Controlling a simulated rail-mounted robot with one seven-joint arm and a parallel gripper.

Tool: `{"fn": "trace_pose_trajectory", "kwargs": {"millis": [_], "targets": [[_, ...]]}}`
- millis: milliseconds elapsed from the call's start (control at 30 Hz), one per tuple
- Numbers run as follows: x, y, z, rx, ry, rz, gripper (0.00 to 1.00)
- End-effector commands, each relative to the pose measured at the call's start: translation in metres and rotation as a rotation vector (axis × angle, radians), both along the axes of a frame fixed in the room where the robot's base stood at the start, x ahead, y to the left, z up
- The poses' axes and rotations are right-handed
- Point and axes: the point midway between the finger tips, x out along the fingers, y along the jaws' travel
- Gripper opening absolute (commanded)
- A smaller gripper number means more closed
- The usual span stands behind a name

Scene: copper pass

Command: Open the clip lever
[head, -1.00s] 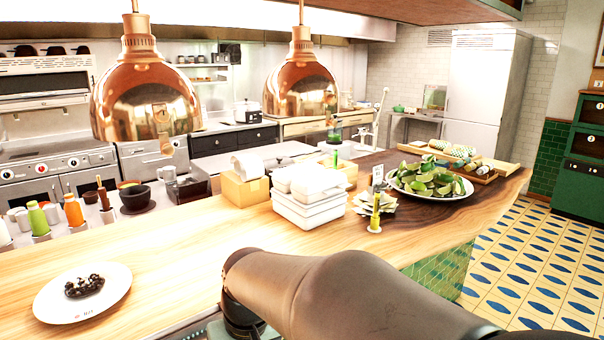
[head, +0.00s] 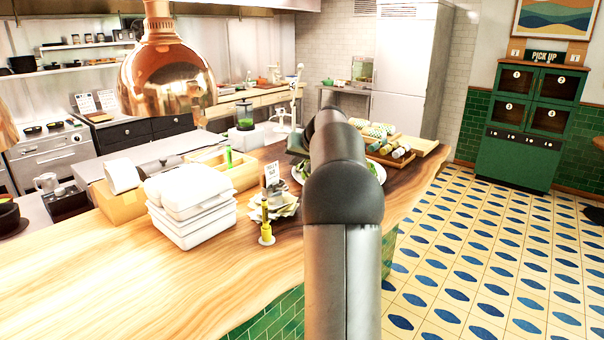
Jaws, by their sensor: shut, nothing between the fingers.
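A small grey holder with a printed card (head: 272,174) stands on a stack of papers (head: 288,208) on the wooden counter, left of my arm. It may be the clip, but it is too small to make out a lever. My arm reaches away over the counter and covers much of the plate of green wedges (head: 378,172). My gripper is hidden beyond the arm, so its fingers do not show.
A yellow upright piece (head: 266,222) stands close in front of the papers. Stacked white boxes (head: 192,205) and a wooden caddy (head: 235,168) are to the left. A copper lamp (head: 168,75) hangs above. The near-left wooden counter (head: 130,280) is clear.

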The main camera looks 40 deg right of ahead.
Motion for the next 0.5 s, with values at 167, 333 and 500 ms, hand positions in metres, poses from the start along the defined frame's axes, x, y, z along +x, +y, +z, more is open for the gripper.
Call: {"fn": "trace_pose_trajectory", "kwargs": {"millis": [167, 333, 500], "targets": [[0.0003, -0.0111, 0.0032, -0.005, -0.015, -0.010, 0.00], [0.0003, -0.0108, 0.0030, -0.005, -0.015, -0.010, 0.00], [0.0028, -0.0108, 0.0007, -0.004, -0.013, -0.009, 0.00]]}}
